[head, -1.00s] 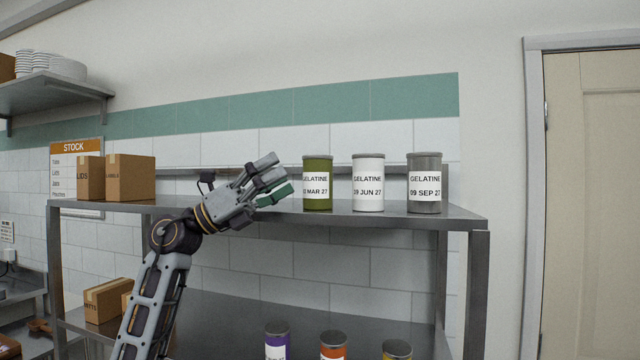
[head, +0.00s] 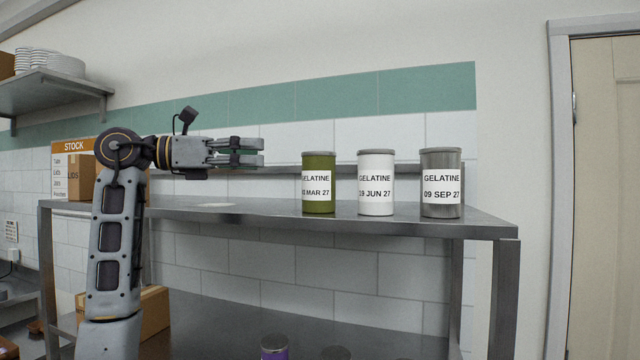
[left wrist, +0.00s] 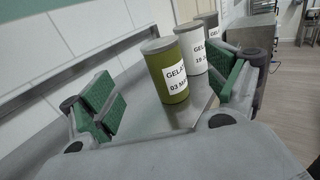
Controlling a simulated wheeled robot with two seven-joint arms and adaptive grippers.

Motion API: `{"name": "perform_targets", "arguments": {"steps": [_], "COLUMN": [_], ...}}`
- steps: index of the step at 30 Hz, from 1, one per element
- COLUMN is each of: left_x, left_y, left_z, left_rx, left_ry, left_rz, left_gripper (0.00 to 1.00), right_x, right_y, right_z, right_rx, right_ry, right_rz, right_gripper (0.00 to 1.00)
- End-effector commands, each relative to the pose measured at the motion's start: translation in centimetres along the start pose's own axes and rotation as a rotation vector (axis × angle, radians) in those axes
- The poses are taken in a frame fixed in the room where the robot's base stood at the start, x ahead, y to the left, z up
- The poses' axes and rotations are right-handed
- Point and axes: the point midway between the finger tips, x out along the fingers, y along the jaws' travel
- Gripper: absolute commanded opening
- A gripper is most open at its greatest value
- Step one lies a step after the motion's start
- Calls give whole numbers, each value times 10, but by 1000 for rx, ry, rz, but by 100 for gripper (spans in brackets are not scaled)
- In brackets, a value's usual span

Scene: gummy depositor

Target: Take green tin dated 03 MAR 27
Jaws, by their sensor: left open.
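The green tin (head: 319,183) stands upright on the top steel shelf (head: 260,208), its label reading GELATINE with a date ending MAR 27. In the left wrist view the green tin (left wrist: 168,72) shows 03 on its label and stands ahead, between the open fingers in the picture. My left gripper (head: 262,152) is open and empty, level, to the left of the tin and apart from it, pointing at it. It also shows in the left wrist view (left wrist: 165,100) with green pads spread wide. My right gripper is not in view.
A white tin (head: 376,183) dated 19 JUN 27 and a grey tin (head: 441,184) dated 09 SEP 27 stand in a row to the right. A cardboard box (head: 82,178) is behind my left arm. Lower-shelf tins include a purple one (head: 274,347).

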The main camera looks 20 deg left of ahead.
Motion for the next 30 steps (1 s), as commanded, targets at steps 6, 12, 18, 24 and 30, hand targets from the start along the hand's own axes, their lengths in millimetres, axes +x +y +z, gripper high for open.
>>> {"name": "perform_targets", "arguments": {"steps": [6,12,18,24,30], "left_x": [0,6,24,45,66], "left_y": [0,0,0,0,0], "left_z": [0,0,0,1,1], "left_rx": [-1,-1,-2,-2,-2], "left_ry": [-1,-1,0,-2,-2], "left_rz": [-1,-2,-3,-4,-3], "left_gripper": [89,89,89,89,89], "right_x": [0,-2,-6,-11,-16], "right_y": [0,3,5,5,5], "right_z": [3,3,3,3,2], "right_rx": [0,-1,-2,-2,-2], "right_ry": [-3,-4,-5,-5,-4], "right_rz": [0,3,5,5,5], "right_gripper": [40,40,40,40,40]}}
